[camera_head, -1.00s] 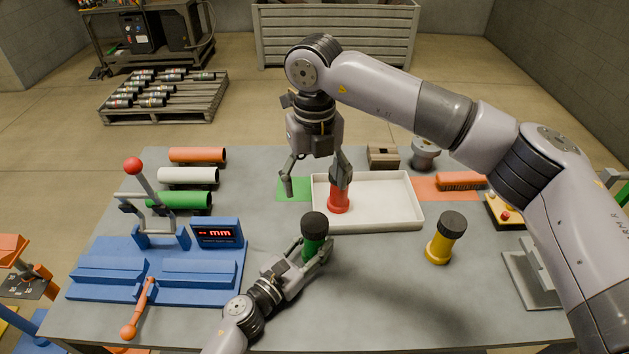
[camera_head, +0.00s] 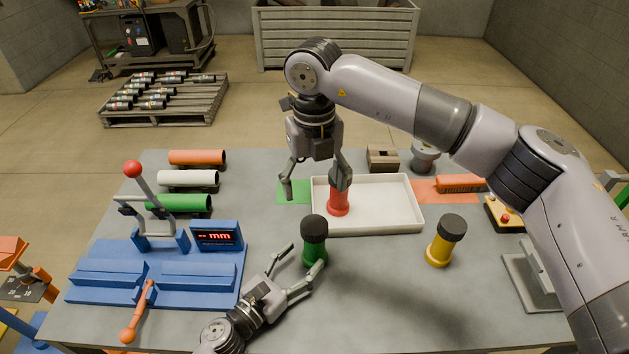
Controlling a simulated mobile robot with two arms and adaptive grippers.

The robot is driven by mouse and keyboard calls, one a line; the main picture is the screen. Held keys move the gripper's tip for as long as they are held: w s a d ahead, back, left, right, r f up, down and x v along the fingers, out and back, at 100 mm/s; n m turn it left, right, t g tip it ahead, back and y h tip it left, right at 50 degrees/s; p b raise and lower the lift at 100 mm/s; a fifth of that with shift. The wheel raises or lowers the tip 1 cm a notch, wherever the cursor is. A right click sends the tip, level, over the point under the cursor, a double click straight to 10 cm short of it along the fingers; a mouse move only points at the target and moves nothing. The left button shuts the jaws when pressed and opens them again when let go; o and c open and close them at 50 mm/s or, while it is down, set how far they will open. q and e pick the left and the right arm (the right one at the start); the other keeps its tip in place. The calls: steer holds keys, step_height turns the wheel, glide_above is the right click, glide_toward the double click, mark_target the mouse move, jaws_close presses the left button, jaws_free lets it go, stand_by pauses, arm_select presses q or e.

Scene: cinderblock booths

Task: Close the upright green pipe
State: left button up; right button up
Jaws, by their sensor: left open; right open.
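The upright green pipe (camera_head: 314,254) stands on the table with a black cap (camera_head: 314,227) on its top. My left gripper (camera_head: 303,262) is open, low over the table, at the pipe's lower left side; its far fingertip is close to the pipe, and I cannot tell whether it touches. My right gripper (camera_head: 315,189) is open above the left edge of the white tray (camera_head: 402,226). A red pipe (camera_head: 338,204) stands upright in the tray, with one right finger in front of its top.
A yellow pipe with a black cap (camera_head: 444,243) stands to the right. A blue measuring fixture (camera_head: 160,278) with a red-knobbed lever is at left. Orange (camera_head: 197,157), white (camera_head: 188,177) and green (camera_head: 180,203) tubes lie behind it.

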arm_select(q)
steer(key=v, duration=0.6)
steer(key=shift+s+a, duration=0.2)
steer(key=shift+s, duration=0.15)
